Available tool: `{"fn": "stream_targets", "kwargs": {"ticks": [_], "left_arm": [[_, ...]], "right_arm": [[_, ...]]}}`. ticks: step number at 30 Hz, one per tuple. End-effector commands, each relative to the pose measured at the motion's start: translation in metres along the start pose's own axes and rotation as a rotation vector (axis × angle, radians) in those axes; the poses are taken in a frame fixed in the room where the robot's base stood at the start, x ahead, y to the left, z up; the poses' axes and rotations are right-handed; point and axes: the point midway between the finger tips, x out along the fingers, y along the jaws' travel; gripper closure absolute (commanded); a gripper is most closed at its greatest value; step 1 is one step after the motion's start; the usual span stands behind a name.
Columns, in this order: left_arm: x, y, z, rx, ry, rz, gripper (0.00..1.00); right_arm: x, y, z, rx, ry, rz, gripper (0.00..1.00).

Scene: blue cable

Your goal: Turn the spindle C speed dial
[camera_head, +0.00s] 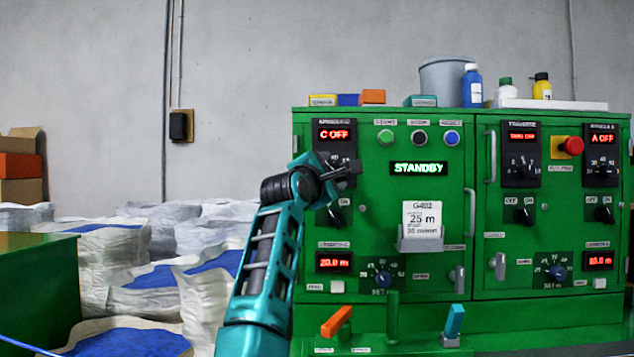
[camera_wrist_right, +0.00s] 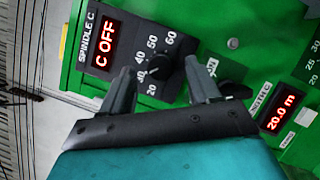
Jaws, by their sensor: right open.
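The spindle C panel is black, with a red display reading "C OFF" (camera_head: 333,134), also legible in the right wrist view (camera_wrist_right: 107,47). Its speed dial (camera_wrist_right: 168,71) is a dark knob with a scale marked 20 to 60. A pale pointer mark shows on its left side, toward the low numbers. My right gripper (camera_wrist_right: 158,67) is open, its two fingers on either side of the dial; contact cannot be told. In the head view my right gripper (camera_head: 335,172) covers most of this dial. My left gripper is not in view.
The green cabinet (camera_head: 375,245) carries a "STANDBY" display (camera_head: 418,168), a card (camera_head: 422,218), a red stop button (camera_head: 573,146) and handles. An orange lever (camera_head: 337,320) and a teal lever (camera_head: 454,322) stand along its front. Wrapped sacks (camera_head: 130,265) fill the left side.

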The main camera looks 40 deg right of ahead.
Motion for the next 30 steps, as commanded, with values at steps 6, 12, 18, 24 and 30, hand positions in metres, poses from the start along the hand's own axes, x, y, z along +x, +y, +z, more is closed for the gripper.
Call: {"fn": "stream_targets", "kwargs": {"ticks": [6, 12, 18, 24, 30], "left_arm": [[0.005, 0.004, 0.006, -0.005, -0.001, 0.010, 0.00], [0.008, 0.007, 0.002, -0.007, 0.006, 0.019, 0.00], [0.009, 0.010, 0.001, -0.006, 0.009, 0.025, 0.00], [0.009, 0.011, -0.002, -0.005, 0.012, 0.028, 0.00], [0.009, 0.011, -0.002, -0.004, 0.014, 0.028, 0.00]], "right_arm": [[-0.054, -0.002, -0.002, 0.003, 0.003, 0.002, 0.39], [-0.089, -0.002, 0.000, -0.001, -0.003, 0.001, 0.39], [-0.103, -0.001, 0.000, 0.000, -0.001, 0.000, 0.39], [-0.106, 0.000, 0.000, 0.000, 0.000, 0.000, 0.39], [-0.106, 0.000, 0.000, 0.000, 0.000, 0.000, 0.39]]}}
